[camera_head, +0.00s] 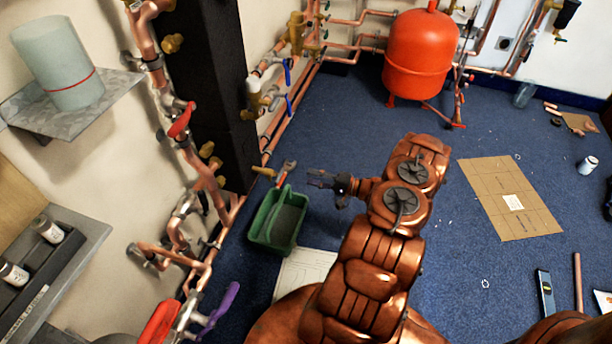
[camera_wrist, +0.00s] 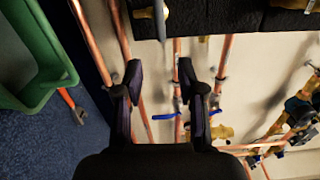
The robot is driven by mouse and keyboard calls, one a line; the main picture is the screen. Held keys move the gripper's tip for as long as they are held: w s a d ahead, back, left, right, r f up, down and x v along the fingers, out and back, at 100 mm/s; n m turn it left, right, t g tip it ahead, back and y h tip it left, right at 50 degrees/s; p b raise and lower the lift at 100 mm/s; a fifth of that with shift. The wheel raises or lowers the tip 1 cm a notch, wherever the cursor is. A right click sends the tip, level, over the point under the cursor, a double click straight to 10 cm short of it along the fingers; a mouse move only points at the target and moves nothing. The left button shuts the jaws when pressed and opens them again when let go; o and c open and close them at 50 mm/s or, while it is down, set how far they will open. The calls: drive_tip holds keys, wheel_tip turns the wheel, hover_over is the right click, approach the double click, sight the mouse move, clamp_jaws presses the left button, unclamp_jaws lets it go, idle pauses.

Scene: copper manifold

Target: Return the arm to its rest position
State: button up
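My copper-coloured arm reaches up from the bottom of the head view. My gripper (camera_head: 322,179) is at its end, pointing left, in the air close to the green tote (camera_head: 262,224). In the wrist view, my gripper (camera_wrist: 158,75) has its two dark fingers spread apart with nothing between them. Copper pipes on the wall show behind and between the fingers. The green tote also shows at the left of the wrist view (camera_wrist: 40,45).
Copper pipes with valves, including a red handle (camera_head: 182,120) and a purple handle (camera_head: 219,304), line the left wall. A wrench (camera_head: 286,173) is by the tote. A red tank (camera_head: 420,52) stands at the back. Flat cardboard (camera_head: 490,215) lies on the blue floor at right.

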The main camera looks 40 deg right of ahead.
drive_tip(key=shift+d+r, duration=0.1)
idle(0.6)
drive_tip(key=w+d+r+n+g+h+p, duration=0.2)
drive_tip(key=w+d+r+h+p, duration=0.15)
drive_tip(key=w+r, duration=0.55)
drive_tip(key=w+d+r+n+g+h+p, duration=0.1)
drive_tip(key=w+d+r+n+h+p, duration=0.15)
drive_tip(key=w+r+h+p, duration=0.55)
drive_tip(key=s+a+r+g+h+p, duration=0.1)
drive_tip(key=a+r+g+p, duration=0.1)
drive_tip(key=r, duration=0.9)
drive_tip(key=s+a+r+g+p, duration=0.1)
drive_tip(key=s+a+r+g, duration=0.1)
drive_tip(key=r, duration=0.9)
drive_tip(key=s+a+r+n+g+h+p, duration=0.1)
drive_tip(key=s+a+r+n+g+p, duration=0.1)
drive_tip(key=s+a+r+p, duration=0.35)
drive_tip(key=s+a+r+n+g+y+p, duration=0.1)
drive_tip(key=s+a+r+n+g+p, duration=0.1)
drive_tip(key=s+a+r, duration=0.4)
drive_tip(key=s+a+r+n+g+y+p, duration=0.2)
drive_tip(key=s+a+r, duration=0.4)
drive_tip(key=s+a, duration=0.7)
drive_tip(key=s+a+r+n+g+y+p, duration=0.1)
drive_tip(key=s+a+r+g+p, duration=0.3)
drive_tip(key=s+a, duration=0.6)
drive_tip(key=s+r+n+p, duration=0.1)
drive_tip(key=s+r, duration=0.1)
drive_tip(key=s, duration=0.6)
drive_tip(key=shift+s, duration=0.25)
